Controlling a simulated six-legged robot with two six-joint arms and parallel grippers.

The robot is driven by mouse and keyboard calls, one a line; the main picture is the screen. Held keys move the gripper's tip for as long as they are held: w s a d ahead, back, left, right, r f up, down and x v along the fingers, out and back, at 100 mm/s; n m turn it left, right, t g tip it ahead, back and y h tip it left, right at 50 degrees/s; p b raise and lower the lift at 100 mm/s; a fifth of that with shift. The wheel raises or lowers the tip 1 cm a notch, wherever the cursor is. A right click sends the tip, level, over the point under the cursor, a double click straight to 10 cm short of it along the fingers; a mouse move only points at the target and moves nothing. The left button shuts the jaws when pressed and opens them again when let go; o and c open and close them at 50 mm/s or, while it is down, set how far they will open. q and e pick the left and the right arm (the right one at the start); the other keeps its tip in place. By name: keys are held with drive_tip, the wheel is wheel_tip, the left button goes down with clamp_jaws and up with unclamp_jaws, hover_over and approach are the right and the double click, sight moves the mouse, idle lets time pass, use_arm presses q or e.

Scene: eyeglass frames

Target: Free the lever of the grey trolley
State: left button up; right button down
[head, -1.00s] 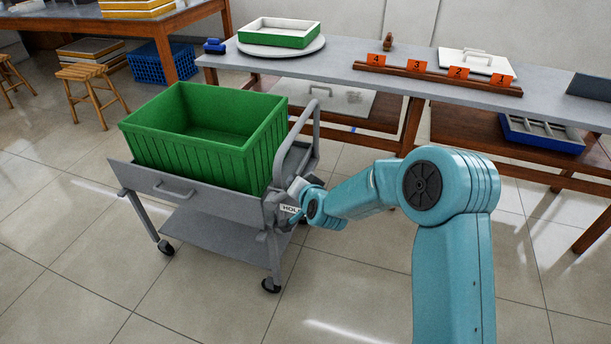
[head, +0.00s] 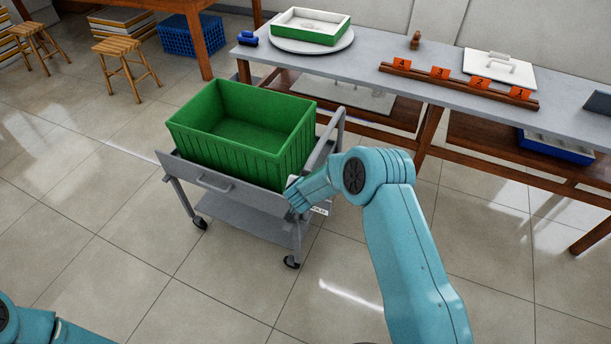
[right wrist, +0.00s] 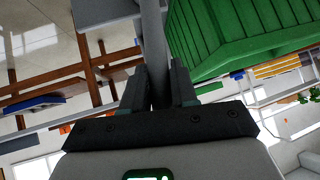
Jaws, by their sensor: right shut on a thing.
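The grey trolley (head: 236,196) stands on the tiled floor with a green crate (head: 240,131) on top. Its upright handle (head: 339,124) is at the right end. My right gripper (head: 296,196) is at the trolley's near right corner, below the handle, and hides part of it. A small white tag (head: 319,210) with dark lettering shows just right of it. In the right wrist view the fingers (right wrist: 158,82) are shut on a grey bar (right wrist: 153,40). I cannot tell for sure that this bar is the lever. My left gripper is out of view.
A long grey table (head: 385,75) stands behind the trolley, with a green-and-white tray (head: 310,26) and numbered orange cards (head: 440,73) on it. Stools (head: 125,50) and a blue crate (head: 187,38) are at the back left. The floor in front is clear.

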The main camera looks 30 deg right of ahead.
drive_tip(key=shift+w+r, duration=0.1)
drive_tip(key=shift+r, duration=0.05)
drive_tip(key=c, duration=1)
unclamp_jaws()
drive_tip(key=b+v, duration=0.1)
drive_tip(key=v, duration=1.5)
drive_tip(key=shift+a+r, duration=0.1)
drive_tip(key=shift+a, duration=0.1)
